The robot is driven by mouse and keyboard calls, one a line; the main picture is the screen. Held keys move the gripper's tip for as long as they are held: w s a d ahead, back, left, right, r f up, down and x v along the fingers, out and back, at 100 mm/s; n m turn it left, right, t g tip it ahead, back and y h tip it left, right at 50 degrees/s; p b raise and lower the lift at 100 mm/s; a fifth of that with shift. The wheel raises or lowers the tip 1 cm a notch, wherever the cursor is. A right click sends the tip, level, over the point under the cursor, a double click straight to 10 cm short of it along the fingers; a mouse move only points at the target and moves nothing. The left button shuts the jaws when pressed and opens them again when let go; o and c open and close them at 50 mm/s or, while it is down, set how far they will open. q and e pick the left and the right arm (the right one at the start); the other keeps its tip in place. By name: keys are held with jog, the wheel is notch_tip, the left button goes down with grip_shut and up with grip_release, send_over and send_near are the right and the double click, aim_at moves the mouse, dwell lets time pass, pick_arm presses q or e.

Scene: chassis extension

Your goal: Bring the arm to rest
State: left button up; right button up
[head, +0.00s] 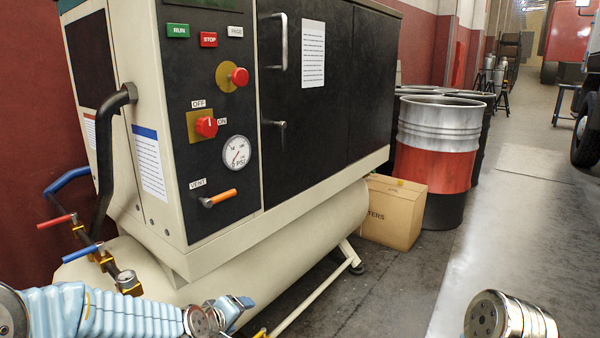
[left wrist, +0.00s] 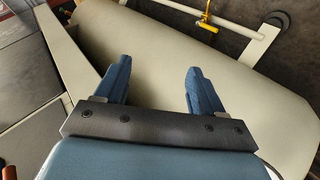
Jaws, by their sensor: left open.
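My left arm (head: 100,312) comes in along the bottom left in a light blue sleeve. Its left gripper (left wrist: 158,70) is open and empty in the left wrist view, with two blue fingers well apart over the cream tank (left wrist: 150,45). In the head view the gripper shows only partly at the bottom edge, in front of the tank (head: 310,222). Whether the fingers touch the tank is unclear. A metal link of my right arm (head: 508,318) shows at the bottom right. My right gripper is out of view.
The compressor cabinet (head: 215,35) stands close ahead with a red knob (head: 206,127), a gauge (head: 236,152) and an orange-handled vent valve (head: 219,198). Pipes with a red lever (head: 55,221) stand at left. A cardboard box (head: 392,212) and drums (head: 436,145) stand right.

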pick_arm(q)
jog(key=s+d+f+m+g, duration=0.1)
jog(key=s+f+m+g, duration=0.45)
jog(key=f, duration=0.85)
jog(key=s+d+f+g, duration=0.1)
jog(key=s+f, duration=0.6)
jog(key=s, duration=0.3)
jog(key=s+d+f+m+g+p, duration=0.1)
jog(key=s+f+g, duration=0.1)
jog(key=s+f, duration=0.5)
jog(key=s, duration=0.3)
jog(key=shift+s+h, duration=0.3)
jog(key=shift+s, duration=0.05)
